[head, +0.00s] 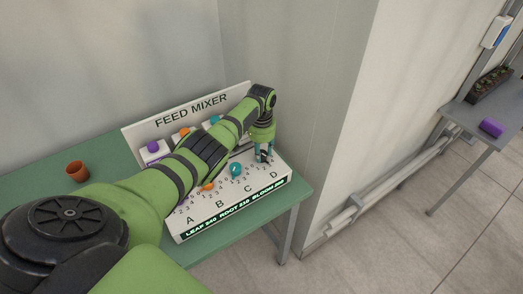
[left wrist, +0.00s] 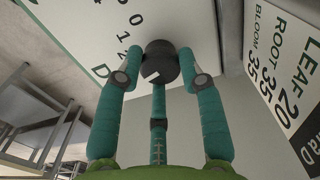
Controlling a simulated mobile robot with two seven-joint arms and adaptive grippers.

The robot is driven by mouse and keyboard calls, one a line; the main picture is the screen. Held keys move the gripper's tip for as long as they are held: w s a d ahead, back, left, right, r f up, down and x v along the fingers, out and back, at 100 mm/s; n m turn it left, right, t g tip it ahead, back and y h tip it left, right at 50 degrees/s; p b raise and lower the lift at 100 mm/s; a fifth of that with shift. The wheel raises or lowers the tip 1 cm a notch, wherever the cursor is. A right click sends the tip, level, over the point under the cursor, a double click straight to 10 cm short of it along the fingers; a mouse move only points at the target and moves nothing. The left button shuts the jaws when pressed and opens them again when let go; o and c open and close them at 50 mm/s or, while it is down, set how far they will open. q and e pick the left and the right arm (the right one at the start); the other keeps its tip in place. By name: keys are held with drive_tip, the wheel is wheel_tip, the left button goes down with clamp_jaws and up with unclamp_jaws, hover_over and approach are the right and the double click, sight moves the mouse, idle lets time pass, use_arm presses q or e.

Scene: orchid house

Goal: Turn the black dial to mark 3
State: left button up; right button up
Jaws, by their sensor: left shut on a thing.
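The black dial (left wrist: 158,62) is above the letter D on the white feed mixer panel (head: 274,187). In the left wrist view it is a dark round knob with a small white mark on its face. My left gripper (head: 264,154) reaches down over the D position and is shut on the dial, its teal fingers around it. In the left wrist view the gripper (left wrist: 160,75) has fingers on both sides and one below the dial. Numbers from 0 up are printed beside it; I cannot read which number the mark faces. My right gripper is not in view.
An orange dial (head: 207,186) and a teal dial (head: 236,170) are left of the gripper. My left arm covers part of the panel. A terracotta pot (head: 77,171) stands on the green table (head: 50,176). A grey wall corner is close on the right.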

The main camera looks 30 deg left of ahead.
use_arm(q)
drive_tip(key=shift+f, duration=0.1)
drive_tip(key=o, duration=1.1)
drive_tip(key=shift+o, duration=0.2)
drive_tip(key=shift+r, duration=0.55)
wheel_tip(320, 180, up, 11)
drive_tip(key=shift+f, duration=0.1)
